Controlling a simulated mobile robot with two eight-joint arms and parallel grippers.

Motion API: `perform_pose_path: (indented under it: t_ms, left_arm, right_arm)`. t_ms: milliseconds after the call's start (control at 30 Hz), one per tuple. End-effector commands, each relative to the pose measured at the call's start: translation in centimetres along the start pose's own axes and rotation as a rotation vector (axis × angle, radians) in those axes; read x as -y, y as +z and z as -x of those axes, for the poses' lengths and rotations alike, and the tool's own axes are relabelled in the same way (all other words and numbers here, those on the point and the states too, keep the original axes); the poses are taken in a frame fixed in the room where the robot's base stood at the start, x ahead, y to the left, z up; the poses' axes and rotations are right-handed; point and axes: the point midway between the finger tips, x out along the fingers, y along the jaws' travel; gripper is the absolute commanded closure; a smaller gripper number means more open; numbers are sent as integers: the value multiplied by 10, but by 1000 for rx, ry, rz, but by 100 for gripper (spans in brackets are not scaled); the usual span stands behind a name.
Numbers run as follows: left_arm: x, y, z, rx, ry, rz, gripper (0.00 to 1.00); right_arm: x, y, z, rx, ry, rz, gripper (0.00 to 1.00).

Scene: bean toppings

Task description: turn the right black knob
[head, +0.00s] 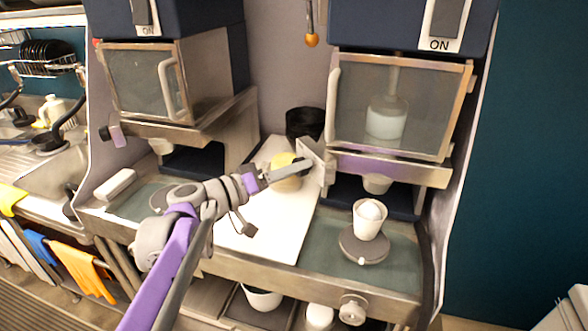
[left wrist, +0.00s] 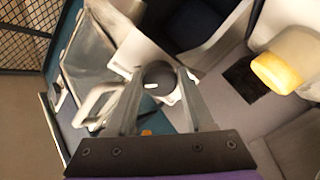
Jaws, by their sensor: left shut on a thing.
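My left gripper (head: 311,164) reaches from the left to the left side of the right machine (head: 395,105), just below its glass door. In the left wrist view, a round dark knob (left wrist: 157,76) sits between the two fingers, and they are shut on it. In the head view this knob is hidden behind the gripper. The knob's turn angle cannot be told. My right gripper is not in view.
A white cup (head: 368,217) stands on a grey round plate (head: 363,243) under the right machine. A white board (head: 262,228) lies between the machines, with a yellow-topped container (head: 286,180) behind my gripper. A black container (head: 305,122) stands behind. A similar machine (head: 150,85) is left.

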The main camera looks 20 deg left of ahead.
Motion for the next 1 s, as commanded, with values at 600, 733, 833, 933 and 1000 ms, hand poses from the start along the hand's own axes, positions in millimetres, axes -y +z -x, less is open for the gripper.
perform_pose_path:
  t_ms: [600, 733, 833, 933, 1000]
  left_arm:
    - [-2, -2, 0, 22, -21, 416, 100]
    - [-2, -3, 0, 28, -26, 540, 100]
    - [-2, -3, 0, 33, -31, 634, 100]
    - [-2, -3, 0, 39, -37, 729, 100]
    - [-2, -3, 0, 42, -40, 796, 100]
  right_arm:
    - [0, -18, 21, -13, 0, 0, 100]
    - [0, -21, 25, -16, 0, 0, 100]
    - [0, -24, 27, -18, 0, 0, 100]
    - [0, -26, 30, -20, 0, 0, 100]
    - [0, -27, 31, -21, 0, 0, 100]
